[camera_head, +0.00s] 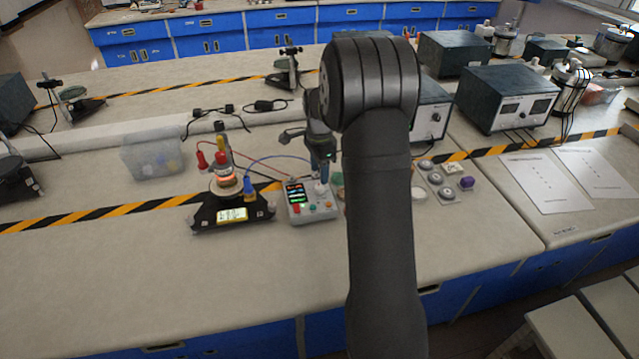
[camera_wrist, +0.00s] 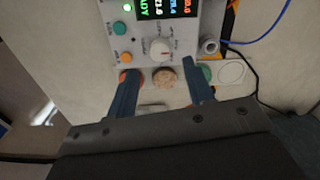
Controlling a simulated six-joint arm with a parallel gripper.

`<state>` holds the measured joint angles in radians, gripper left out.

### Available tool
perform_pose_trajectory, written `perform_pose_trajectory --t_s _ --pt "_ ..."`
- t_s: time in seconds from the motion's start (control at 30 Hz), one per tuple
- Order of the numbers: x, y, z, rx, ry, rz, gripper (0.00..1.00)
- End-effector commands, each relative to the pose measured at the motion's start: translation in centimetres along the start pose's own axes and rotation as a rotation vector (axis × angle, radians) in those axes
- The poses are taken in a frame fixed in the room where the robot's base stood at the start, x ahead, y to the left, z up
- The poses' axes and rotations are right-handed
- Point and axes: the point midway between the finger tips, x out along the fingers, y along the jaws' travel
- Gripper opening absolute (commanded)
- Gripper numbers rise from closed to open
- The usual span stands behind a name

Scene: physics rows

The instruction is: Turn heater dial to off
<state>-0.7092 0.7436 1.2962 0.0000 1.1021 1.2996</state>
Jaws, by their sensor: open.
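The heater control box (camera_head: 312,212) stands on the bench just left of my arm, with a lit display on its face. In the wrist view, the box (camera_wrist: 185,22) carries a round white dial (camera_wrist: 160,48) with printed marks around it. The marks are too small to read. My gripper (camera_wrist: 160,68) is open, with its two fingers apart and nothing held. The dial lies a little beyond and between the fingertips; no contact shows. In the head view, my gripper (camera_head: 321,172) is above the box and partly hides its upper side.
A green button (camera_wrist: 120,28), an orange button (camera_wrist: 126,58) and a grey socket (camera_wrist: 209,46) surround the dial. Small round items lie near the fingers. A black stand (camera_head: 232,213) with coloured plugs and cables is left of the box. The bench front is clear.

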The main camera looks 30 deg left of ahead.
Motion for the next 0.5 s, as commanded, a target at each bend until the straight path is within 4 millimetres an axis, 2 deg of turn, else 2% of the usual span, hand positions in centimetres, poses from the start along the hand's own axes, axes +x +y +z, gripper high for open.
perform_pose_trajectory --t_s 0.03,0.2,0.33,0.5 --pt "1.2 0.1 0.0 0.0 -0.001 0.004 0.48" --pt "3.9 0.0 0.0 0.0 -0.001 0.002 0.48" --pt "5.1 0.0 0.0 -0.001 0.0 0.001 0.48" --pt "5.6 0.0 0.0 -0.001 0.0 0.0 0.48"
